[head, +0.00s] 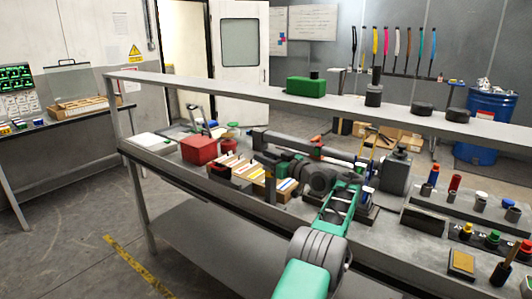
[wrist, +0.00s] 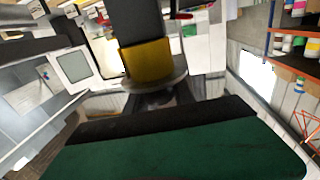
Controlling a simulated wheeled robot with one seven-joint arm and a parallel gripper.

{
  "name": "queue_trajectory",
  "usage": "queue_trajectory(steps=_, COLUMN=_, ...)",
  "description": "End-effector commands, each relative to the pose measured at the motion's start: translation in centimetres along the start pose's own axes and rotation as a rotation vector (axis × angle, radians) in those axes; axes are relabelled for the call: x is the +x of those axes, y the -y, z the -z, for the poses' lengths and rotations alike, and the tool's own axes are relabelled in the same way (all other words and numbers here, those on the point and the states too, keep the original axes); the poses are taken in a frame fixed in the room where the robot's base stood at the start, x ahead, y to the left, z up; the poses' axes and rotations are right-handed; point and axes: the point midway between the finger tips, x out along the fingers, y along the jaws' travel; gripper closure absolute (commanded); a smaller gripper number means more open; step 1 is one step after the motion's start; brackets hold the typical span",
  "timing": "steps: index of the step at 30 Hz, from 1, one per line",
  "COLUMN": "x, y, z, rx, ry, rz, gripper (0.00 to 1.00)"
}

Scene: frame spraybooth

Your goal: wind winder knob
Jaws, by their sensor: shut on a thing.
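My arm reaches over the bench in the head view, its green and grey links bent back to the left. My gripper (head: 268,176) is at its end, low over the bench beside the wooden slats. It is small and partly hidden there by my own links. A yellow part shows at its lower end. In the wrist view a dark upright piece with a yellow band (wrist: 148,62) stands in front of a grey disc, behind a green and black body. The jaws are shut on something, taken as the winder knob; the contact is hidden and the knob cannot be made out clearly.
A red box (head: 198,150) and several coloured slats (head: 240,170) lie left of my gripper. A long grey bar (head: 310,147) lies behind. A raised shelf (head: 225,88) with a green box (head: 306,87) spans above. Bottles and small parts crowd the bench's right side.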

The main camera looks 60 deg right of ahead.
Motion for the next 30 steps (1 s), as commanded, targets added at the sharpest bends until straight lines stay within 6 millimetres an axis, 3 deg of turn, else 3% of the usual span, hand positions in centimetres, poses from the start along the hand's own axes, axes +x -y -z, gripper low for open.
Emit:
queue_trajectory(steps=14, x=0.11, y=0.06, z=0.06, rx=-0.001, ry=-0.002, rz=0.010, gripper=1.00)
queue_trajectory(steps=15, x=0.12, y=0.07, z=0.06, rx=-0.001, ry=-0.002, rz=0.010, gripper=0.67)
queue_trajectory(steps=21, x=0.03, y=0.00, z=0.04, rx=0.000, ry=-0.001, rz=0.009, gripper=0.51)
queue_trajectory(steps=30, x=-0.41, y=-0.05, z=0.00, rx=0.000, ry=-0.001, rz=0.008, gripper=0.51)
